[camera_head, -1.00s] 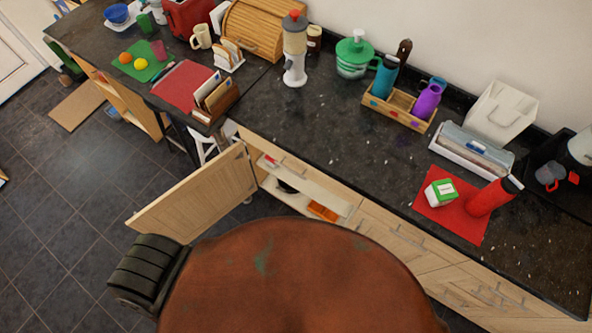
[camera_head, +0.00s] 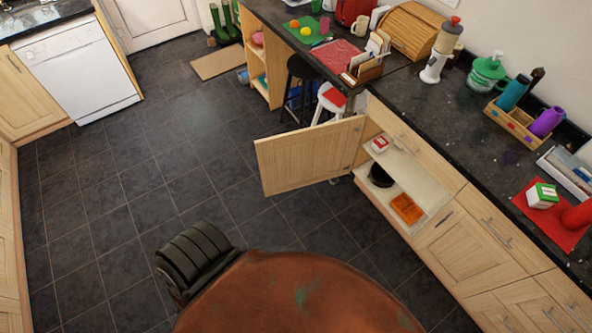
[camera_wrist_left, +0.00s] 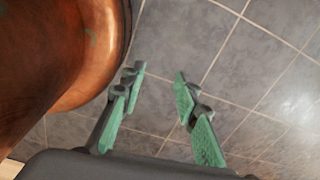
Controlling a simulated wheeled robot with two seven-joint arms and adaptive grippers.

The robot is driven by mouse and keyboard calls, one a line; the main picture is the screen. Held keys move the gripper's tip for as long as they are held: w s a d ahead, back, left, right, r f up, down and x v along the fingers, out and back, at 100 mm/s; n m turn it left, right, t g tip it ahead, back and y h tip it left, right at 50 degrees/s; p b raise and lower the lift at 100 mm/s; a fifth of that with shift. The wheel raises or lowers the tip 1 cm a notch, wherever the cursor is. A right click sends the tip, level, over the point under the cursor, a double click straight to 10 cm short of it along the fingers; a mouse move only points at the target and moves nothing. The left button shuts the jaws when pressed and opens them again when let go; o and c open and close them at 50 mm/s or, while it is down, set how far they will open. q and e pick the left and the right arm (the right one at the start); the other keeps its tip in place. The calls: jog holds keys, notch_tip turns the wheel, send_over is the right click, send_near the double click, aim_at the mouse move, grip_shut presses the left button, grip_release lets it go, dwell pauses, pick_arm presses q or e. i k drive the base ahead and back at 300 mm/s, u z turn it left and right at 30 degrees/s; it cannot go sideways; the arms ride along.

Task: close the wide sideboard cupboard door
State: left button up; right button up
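The wide sideboard cupboard door (camera_head: 310,155), pale wood, stands wide open in the head view. It juts out leftward from the cabinet front under the dark counter. Its attached edge is at the far left end of the opening. The open cupboard shows a pale shelf (camera_head: 414,168), with a red-and-white box (camera_head: 380,144), a black round item (camera_head: 381,176) and an orange tray (camera_head: 407,208) inside. My left gripper (camera_wrist_left: 160,76) shows only in the left wrist view. Its green-padded fingers are apart with nothing between them, above grey floor tiles. My right gripper is in neither view.
The tiled floor (camera_head: 130,200) left of the door is clear. A white stool (camera_head: 331,100) and a dark stool (camera_head: 300,75) stand behind the door. Drawers (camera_head: 487,228) continue to the right. A white dishwasher (camera_head: 80,70) stands far left.

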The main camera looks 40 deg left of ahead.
aim_at(294, 160)
jog(key=k, duration=0.2)
jog(key=u, duration=0.95)
